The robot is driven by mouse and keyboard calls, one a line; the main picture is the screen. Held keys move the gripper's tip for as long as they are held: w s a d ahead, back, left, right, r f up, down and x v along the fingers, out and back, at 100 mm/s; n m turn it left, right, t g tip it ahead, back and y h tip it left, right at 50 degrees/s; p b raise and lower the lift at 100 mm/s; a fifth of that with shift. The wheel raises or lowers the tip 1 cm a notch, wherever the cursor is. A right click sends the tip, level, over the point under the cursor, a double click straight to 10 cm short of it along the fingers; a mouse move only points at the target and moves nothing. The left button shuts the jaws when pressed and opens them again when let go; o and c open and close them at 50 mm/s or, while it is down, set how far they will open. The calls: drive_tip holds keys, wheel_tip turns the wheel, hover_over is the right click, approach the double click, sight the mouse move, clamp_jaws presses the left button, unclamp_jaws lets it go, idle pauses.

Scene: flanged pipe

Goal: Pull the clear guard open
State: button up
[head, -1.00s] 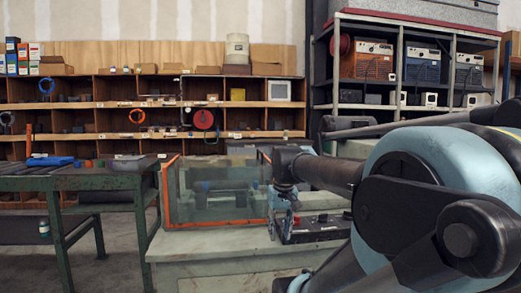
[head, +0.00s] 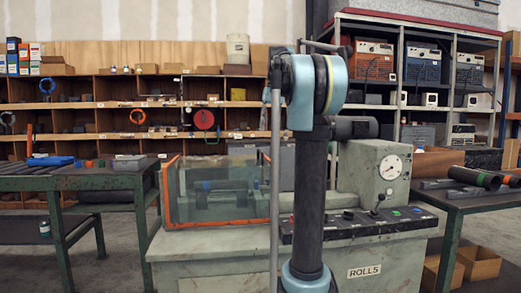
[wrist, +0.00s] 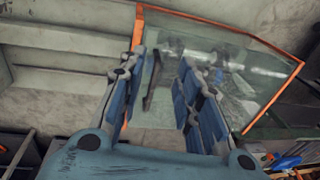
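The clear guard (head: 222,203) is a see-through box with orange edges, on the left part of the pale green machine in the head view. Metal rollers show through it. Its right end is hidden behind my arm. In the wrist view the guard's clear panel (wrist: 262,72) and orange edges fill the upper right. My gripper (wrist: 160,88) has its two blue-padded fingers spread apart. A dark, narrow bar, perhaps the guard's handle, shows between the fingers; I cannot tell whether either finger touches it. An orange edge passes behind the left finger. My gripper is hidden in the head view.
The machine (head: 382,165) has a round gauge and a control panel (head: 400,222) with a lever at right. A green table (head: 95,180) stands at left and another table (head: 455,200) with pipes at right. Cardboard boxes (head: 478,262) sit low at right. Shelves line the back.

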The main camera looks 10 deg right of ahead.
drive_tip(key=w+d+r, duration=0.2)
drive_tip(key=w+r, duration=0.5)
drive_tip(key=w, duration=0.3)
drive_tip(key=shift+g+y, duration=0.3)
drive_tip(key=a+f, duration=0.1)
drive_tip(key=f, duration=0.4)
drive_tip(key=a+f, duration=0.1)
drive_tip(key=f, duration=0.5)
drive_tip(key=a+f, duration=0.1)
drive_tip(key=f, duration=0.5)
drive_tip(key=shift+w+a, duration=0.1)
drive_tip(key=shift+a, duration=0.2)
clamp_jaws()
drive_tip(key=shift+a, duration=0.15)
